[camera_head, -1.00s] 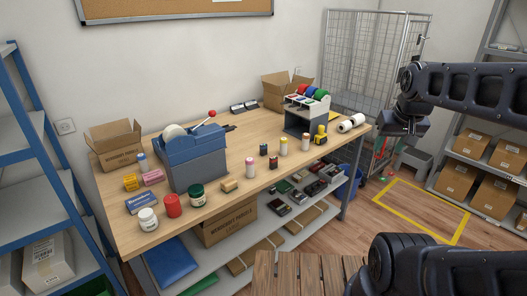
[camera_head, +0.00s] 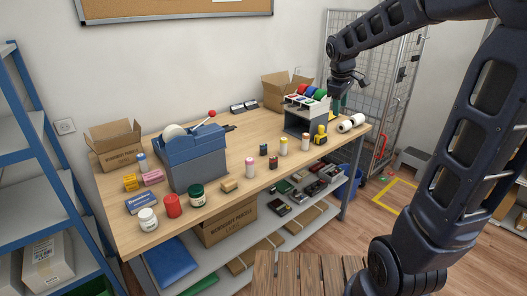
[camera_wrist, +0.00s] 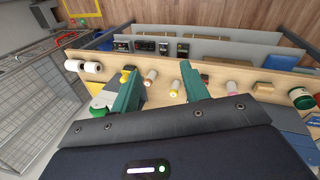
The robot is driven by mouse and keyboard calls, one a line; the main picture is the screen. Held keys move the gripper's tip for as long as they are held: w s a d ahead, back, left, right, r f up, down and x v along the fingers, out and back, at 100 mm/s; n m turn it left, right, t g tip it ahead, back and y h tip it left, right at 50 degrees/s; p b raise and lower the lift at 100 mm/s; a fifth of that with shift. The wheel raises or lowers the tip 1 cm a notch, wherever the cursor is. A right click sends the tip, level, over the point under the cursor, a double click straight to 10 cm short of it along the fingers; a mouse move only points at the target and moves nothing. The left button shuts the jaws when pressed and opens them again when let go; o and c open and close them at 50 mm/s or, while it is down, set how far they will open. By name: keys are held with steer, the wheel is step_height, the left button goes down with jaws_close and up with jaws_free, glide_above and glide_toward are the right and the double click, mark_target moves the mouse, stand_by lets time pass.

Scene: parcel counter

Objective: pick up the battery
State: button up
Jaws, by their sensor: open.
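Two small dark blocks stand mid-table in the head view, one with a blue-green look (camera_head: 263,150) and one with a reddish-brown look (camera_head: 273,162). They are battery-like, but too small to tell which is the battery. My gripper (camera_head: 337,104) is above the table's far right end, beside the tape rack and well away from both blocks. In the wrist view its green fingers (camera_wrist: 158,88) are apart, with nothing held between them. I cannot make out either block clearly there; the right finger may hide them.
Bottles with yellow (camera_head: 284,146), pink (camera_head: 250,167) and orange-brown (camera_head: 305,142) caps stand near the blocks. The tape rack (camera_head: 304,119), a yellow tape measure (camera_head: 320,134) and white rolls (camera_head: 351,123) are at right. A blue-grey dispenser (camera_head: 197,163) stands left. A wire cage (camera_head: 352,80) is behind.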

steer(key=w+a+f+n, duration=0.3)
steer(key=w+a, duration=0.3)
steer(key=w, duration=0.1)
steer(key=n+h, duration=0.2)
steer(key=n, duration=1)
glide_above(263, 145)
step_height(263, 145, down, 20)
steer(key=shift+r, duration=0.1)
steer(key=shift+a+f, duration=0.1)
steer(key=shift+f, duration=2.8)
steer(key=x, duration=0.4)
steer(key=shift+a+f, duration=0.15)
steer(key=shift+f, duration=0.05)
jaws_close()
